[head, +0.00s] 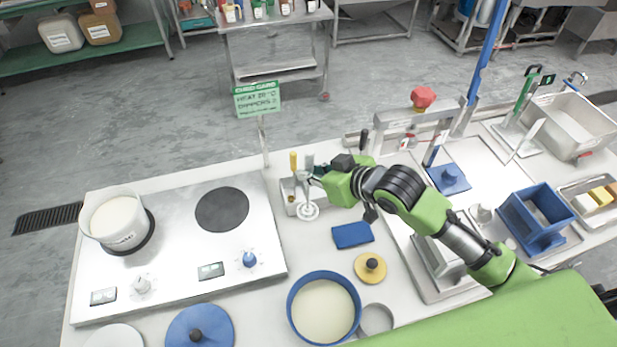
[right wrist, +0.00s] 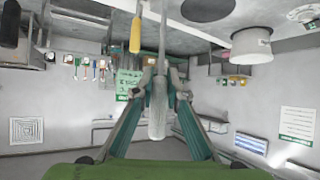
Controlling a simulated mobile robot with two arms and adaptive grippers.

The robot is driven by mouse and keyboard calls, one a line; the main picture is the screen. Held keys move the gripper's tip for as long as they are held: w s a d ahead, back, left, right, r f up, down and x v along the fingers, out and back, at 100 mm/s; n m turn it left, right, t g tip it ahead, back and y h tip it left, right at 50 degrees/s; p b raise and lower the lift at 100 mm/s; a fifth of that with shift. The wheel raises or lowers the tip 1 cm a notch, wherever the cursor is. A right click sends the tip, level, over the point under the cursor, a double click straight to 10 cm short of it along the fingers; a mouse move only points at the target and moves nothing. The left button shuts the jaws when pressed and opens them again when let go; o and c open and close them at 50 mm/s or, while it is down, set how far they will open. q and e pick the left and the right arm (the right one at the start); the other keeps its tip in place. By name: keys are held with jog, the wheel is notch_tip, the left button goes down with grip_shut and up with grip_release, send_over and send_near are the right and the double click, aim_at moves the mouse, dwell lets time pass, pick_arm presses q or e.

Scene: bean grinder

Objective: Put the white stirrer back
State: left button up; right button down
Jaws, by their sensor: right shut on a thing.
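The white stirrer (head: 308,211) is upright with its pale disc end down, at the front right of a small metal holder (head: 289,197) in the head view. I cannot tell whether the disc touches the holder or the counter. My right gripper (head: 314,173) is shut on the stirrer's upper part. In the right wrist view the pale stirrer (right wrist: 158,112) runs between the two green fingers (right wrist: 160,72). A yellow-handled tool (head: 293,162) stands at the holder, just left of the gripper; its handle also shows in the right wrist view (right wrist: 135,35). My left gripper is not in view.
A steel hob (head: 180,285) with a white pot (head: 113,218) lies left of the holder. A blue pad (head: 352,235), a yellow lid (head: 370,267) and a blue-rimmed pot (head: 323,309) are in front. A green sign (head: 257,99) stands behind. A blue frame (head: 537,222) is at right.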

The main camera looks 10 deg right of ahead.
pick_arm(q)
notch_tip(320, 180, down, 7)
jog(key=b, duration=0.7)
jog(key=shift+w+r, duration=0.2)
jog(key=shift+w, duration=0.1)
pick_arm(e)
jog(key=w+d+f, duration=0.3)
jog(key=w+f, duration=0.3)
jog(key=w, duration=0.1)
jog(key=w+d+f, duration=0.3)
jog(key=w+f, duration=0.3)
jog(key=w, duration=0.1)
jog(key=shift+d, duration=0.3)
jog(key=shift+s, duration=0.1)
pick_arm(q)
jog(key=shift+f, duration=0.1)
pick_arm(e)
jog(key=c, duration=2)
grip_release()
jog(key=shift+f, duration=0.1)
